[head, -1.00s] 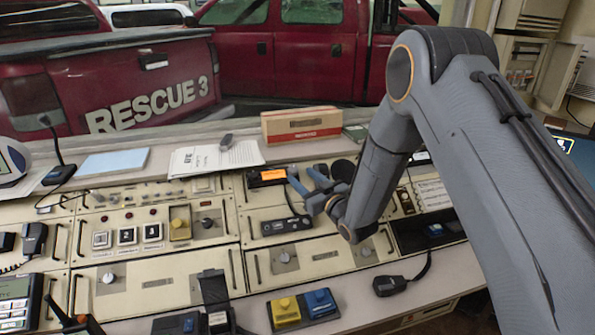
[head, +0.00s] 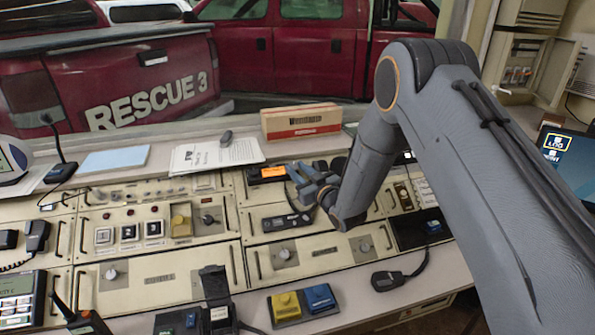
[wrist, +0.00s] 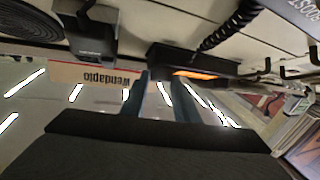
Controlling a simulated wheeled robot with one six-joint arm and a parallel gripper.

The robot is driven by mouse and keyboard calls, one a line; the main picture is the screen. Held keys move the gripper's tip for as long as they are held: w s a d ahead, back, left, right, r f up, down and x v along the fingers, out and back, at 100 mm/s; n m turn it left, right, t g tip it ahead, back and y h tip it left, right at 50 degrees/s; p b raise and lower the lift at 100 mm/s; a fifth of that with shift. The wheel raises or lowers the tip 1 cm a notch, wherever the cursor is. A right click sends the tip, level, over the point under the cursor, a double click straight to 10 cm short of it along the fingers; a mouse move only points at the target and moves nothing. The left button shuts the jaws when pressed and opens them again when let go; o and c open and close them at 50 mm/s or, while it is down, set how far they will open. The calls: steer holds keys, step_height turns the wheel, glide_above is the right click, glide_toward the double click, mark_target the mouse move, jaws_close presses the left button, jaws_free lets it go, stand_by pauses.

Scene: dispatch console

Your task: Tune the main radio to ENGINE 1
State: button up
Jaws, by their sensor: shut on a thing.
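The main radio (head: 256,180) is a small dark unit with a lit orange display, standing at the back of the console. It also shows upside down in the wrist view (wrist: 220,66), its display glowing; the channel text is not legible. My gripper (head: 297,172) is at the right end of the radio's front, its blue fingers pointing at it. In the wrist view the fingers (wrist: 161,84) stand a small gap apart at the radio's face, beside the display. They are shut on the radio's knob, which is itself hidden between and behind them.
A cardboard box (head: 300,121) and papers (head: 216,154) lie on the ledge behind the radio. A coiled cord (wrist: 228,25) hangs close to the fingers in the wrist view. Console panels with knobs and handles spread below; a handheld microphone (head: 386,281) lies at the front.

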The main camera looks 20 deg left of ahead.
steer(key=shift+a+m+t, duration=0.1)
steer(key=shift+m+t, duration=0.2)
steer(key=m+h, duration=0.1)
steer(key=m+t+h+b, duration=0.1)
steer(key=m+t, duration=0.1)
steer(key=shift+s+a+f+h+b, duration=0.1)
steer(key=shift+s+a+h+b, duration=0.2)
steer(key=shift+h, duration=0.1)
steer(key=m+t+h+b, duration=0.1)
steer(key=m+h, duration=0.1)
steer(key=m+t+h, duration=0.1)
steer(key=m+h, duration=0.1)
steer(key=m, duration=0.1)
steer(key=shift+s+a+b, duration=0.15)
steer(key=shift+a+b, duration=0.25)
steer(key=m+h, duration=0.2)
steer(key=m+h+b, duration=0.1)
steer(key=m+h, duration=0.3)
steer(key=shift+a+r, duration=0.2)
steer(key=shift+a, duration=0.2)
steer(key=shift+a+r+m+g+h+b, duration=0.15)
steer(key=shift+m+g+h+b, duration=0.1)
steer(key=shift+m+h, duration=0.75)
steer(key=shift+a+m+g+h+b, duration=0.1)
steer(key=shift+m+g+h+b, duration=0.15)
steer(key=shift+m+h, duration=0.75)
steer(key=shift+m, duration=0.4)
steer(key=o, duration=1.1)
steer(key=shift+c, duration=0.2)
